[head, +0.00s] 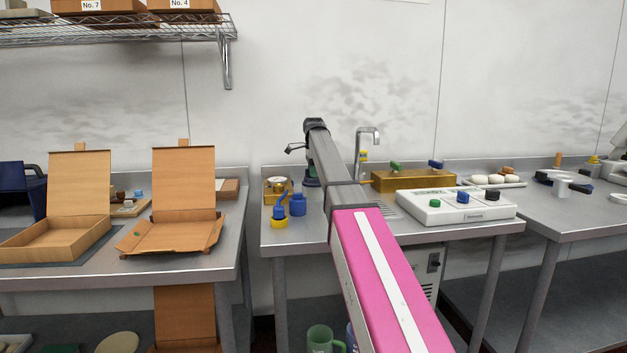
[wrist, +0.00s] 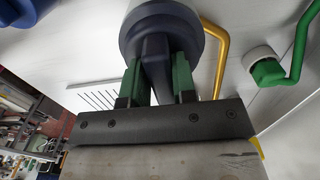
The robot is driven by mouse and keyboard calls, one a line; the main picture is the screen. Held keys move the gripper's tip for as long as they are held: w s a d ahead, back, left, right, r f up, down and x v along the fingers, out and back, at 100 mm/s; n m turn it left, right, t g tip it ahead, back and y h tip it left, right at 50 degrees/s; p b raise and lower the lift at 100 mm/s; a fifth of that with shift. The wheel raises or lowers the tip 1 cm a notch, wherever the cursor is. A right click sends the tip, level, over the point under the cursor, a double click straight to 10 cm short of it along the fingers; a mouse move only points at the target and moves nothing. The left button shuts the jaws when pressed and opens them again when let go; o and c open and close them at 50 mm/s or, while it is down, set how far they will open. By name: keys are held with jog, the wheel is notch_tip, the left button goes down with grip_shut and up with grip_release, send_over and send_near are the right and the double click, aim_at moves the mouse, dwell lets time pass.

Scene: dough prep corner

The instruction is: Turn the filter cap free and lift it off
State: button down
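In the wrist view the filter cap (wrist: 150,22) is a round grey-blue body with a dark blue raised grip (wrist: 155,72). My gripper (wrist: 156,80) has its two green-lined fingers on either side of that grip, seemingly pressed against it. In the head view my gripper (head: 311,169) points down at the back of the middle counter, beside the sink tap. A dark blue piece (head: 311,183) shows just under it, largely covered by my gripper and arm. I cannot tell how the cap sits on what is beneath it.
Blue fittings (head: 298,204) stand left of my gripper. A brass-coloured trough (head: 410,181) and a white box with coloured knobs (head: 455,208) are to the right. A yellow rod (wrist: 221,50) and a green bent handle (wrist: 296,62) lie close to the cap.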

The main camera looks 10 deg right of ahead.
jog(key=shift+f+n, duration=0.2)
jog(key=shift+n, duration=0.6)
jog(key=shift+f+n, duration=0.2)
jog(key=shift+n, duration=0.6)
jog(key=shift+n, duration=1.6)
